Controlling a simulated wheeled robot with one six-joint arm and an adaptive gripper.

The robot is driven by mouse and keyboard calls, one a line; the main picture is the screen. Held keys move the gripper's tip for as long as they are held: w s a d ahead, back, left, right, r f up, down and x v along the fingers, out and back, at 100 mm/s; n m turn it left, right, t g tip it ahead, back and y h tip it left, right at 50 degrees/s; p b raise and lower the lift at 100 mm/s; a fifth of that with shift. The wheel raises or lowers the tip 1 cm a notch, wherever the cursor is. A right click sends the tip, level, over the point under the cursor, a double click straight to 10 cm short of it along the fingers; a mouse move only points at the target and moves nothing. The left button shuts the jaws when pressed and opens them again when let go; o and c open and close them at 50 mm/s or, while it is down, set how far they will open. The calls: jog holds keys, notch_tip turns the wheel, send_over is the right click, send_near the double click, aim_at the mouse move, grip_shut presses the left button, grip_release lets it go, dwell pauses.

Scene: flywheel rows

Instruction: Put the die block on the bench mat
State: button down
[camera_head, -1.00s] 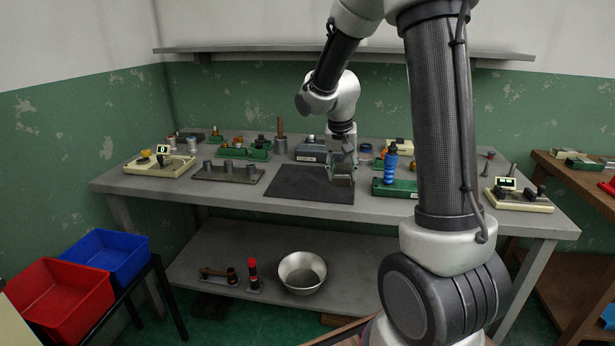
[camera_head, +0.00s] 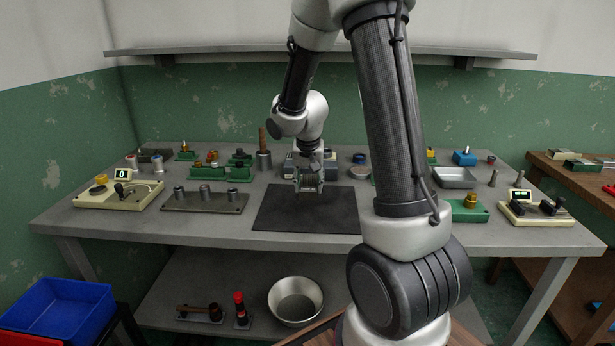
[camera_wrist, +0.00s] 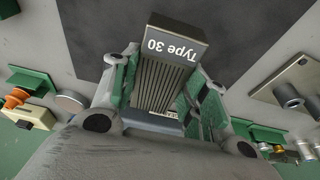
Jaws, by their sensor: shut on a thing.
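The die block (camera_wrist: 178,42) is a dark grey piece with a "Type 30" label and a ribbed face. It sits between the green-padded fingers of my gripper (camera_wrist: 160,85), which is shut on it. In the head view my gripper (camera_head: 308,184) points down at the back part of the bench mat (camera_head: 300,214), a flat dark sheet on the workbench. The block is mostly hidden by the fingers there, and any gap between it and the mat is hard to judge. The mat (camera_wrist: 95,40) also shows beyond the block in the wrist view.
A labelled blue-grey box (camera_head: 330,166) stands just behind my gripper. A plate with metal posts (camera_head: 204,200) lies left of the mat, and a green base with a yellow knob (camera_head: 467,208) lies right, beyond my arm. The front half of the mat is bare.

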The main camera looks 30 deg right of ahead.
aim_at(309, 206)
jog(key=shift+f, duration=2.4)
jog(key=shift+f, duration=0.1)
jog(key=c, duration=0.8)
grip_release()
jog(key=shift+o, duration=0.2)
jog(key=v, duration=1.2)
jog(key=shift+s, duration=0.1)
jog(key=s+a+r+n+t, duration=0.1)
jog(key=s+r, duration=0.4)
jog(key=s, duration=0.7)
jog(key=s+a+r+n+y, duration=0.1)
jog(key=s+a+r+n, duration=0.2)
jog(key=s, duration=0.9)
notch_tip(309, 206, up, 3)
jog(key=n, duration=0.2)
jog(key=shift+r+n+t+y, duration=0.25)
jog(key=shift+n+t+y, duration=0.05)
jog(key=shift+n+t, duration=0.1)
